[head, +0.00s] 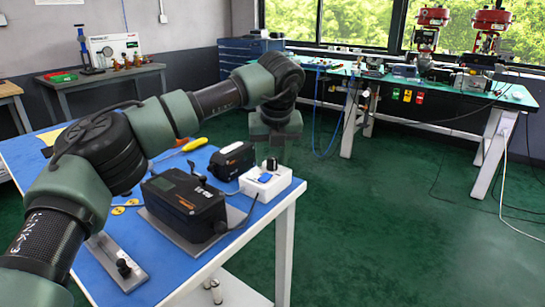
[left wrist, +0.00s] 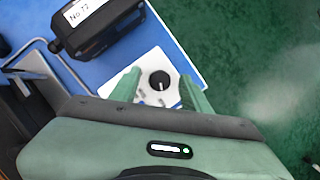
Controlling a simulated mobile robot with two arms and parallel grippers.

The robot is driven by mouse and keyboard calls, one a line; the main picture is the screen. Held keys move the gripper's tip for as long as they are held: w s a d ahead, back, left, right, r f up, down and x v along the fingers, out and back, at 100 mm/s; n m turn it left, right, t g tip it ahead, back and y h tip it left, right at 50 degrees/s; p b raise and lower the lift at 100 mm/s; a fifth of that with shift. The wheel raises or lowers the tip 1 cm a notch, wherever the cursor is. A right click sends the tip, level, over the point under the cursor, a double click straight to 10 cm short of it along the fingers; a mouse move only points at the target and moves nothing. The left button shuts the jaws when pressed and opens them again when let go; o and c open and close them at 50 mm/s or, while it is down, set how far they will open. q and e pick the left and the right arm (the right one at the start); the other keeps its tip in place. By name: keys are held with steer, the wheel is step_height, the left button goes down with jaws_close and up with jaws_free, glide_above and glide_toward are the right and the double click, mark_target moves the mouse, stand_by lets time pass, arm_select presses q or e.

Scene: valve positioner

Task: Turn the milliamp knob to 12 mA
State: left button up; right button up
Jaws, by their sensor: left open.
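A white box (head: 265,187) with a black milliamp knob (head: 270,164) on top stands near the right edge of the blue table. In the left wrist view the round knob (left wrist: 160,79) shows a white pointer line. My left gripper (head: 276,148) is open, above and behind the box in the head view. In the left wrist view its two fingers (left wrist: 160,76) appear on either side of the knob, apart from it. The knob's scale is too small to read. My right gripper is in neither view.
A black positioner (head: 185,205) stands on a metal plate left of the box, cabled to it. A smaller black device (head: 232,160) stands close behind the box. A yellow screwdriver (head: 196,144) lies farther back on the blue table (head: 160,290). Open green floor lies right of the table.

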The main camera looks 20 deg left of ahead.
arm_select(q)
jaws_close()
steer(key=shift+m, duration=0.3)
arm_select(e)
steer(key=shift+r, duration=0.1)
arm_select(q)
steer(key=m+h+p, duration=0.1)
steer(key=m, duration=0.1)
steer(key=shift+a+r+m, duration=0.1)
steer(key=shift+m, duration=0.2)
steer(key=m+h+p, duration=0.2)
steer(key=m+p, duration=0.2)
steer(key=m, duration=0.1)
steer(key=shift+a+r, duration=0.1)
steer(key=shift+a, duration=0.05)
steer(key=m+p, duration=0.1)
steer(key=m, duration=0.1)
steer(key=m+h+p, duration=0.1)
steer(key=p, duration=0.1)
steer(key=shift+f+m+g+h, duration=0.2)
steer(key=shift+m+g+h, duration=0.1)
steer(key=shift+m, duration=0.1)
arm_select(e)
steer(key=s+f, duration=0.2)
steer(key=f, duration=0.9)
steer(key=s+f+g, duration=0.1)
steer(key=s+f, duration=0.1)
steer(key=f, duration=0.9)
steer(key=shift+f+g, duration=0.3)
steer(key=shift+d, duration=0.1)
